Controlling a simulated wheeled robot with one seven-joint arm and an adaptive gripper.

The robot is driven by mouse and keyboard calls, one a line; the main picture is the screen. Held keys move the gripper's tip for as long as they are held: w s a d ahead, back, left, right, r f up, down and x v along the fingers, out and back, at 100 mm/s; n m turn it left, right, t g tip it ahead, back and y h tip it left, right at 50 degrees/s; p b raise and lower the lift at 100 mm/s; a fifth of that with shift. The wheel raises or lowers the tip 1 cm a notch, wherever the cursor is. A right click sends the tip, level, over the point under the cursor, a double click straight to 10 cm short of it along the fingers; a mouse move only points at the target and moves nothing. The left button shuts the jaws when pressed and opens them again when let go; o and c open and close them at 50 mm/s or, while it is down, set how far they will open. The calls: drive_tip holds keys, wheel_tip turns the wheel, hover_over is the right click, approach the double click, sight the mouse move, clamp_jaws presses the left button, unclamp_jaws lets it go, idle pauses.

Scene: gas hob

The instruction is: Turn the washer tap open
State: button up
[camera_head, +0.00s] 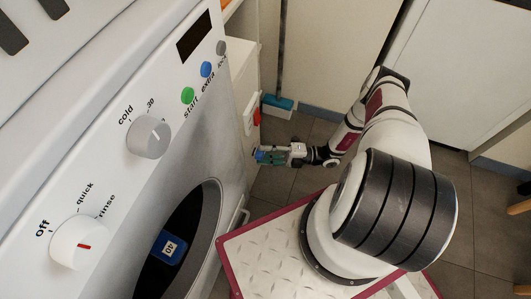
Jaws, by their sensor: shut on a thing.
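My gripper (262,156) reaches left to the side of the white washer (95,115), low beside its front panel. It is shut on a small blue part at the fingertips, which looks like the washer tap's handle. The fingers cover most of this part, so its shape and angle cannot be told. A red part (257,117) sits just above the gripper on a pale panel, apart from the fingers. Whether it belongs to the tap cannot be told.
The washer has two dials (148,137), several coloured buttons and a round door (185,240) with a blue label showing 40. A teal broom head (278,102) stands on the tiled floor (283,185) behind my gripper. White cabinets (465,65) stand at the right.

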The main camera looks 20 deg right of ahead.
drive_tip(key=o, duration=1.2)
drive_tip(key=shift+c, duration=0.2)
drive_tip(key=v, duration=1.2)
drive_tip(key=shift+f, duration=0.1)
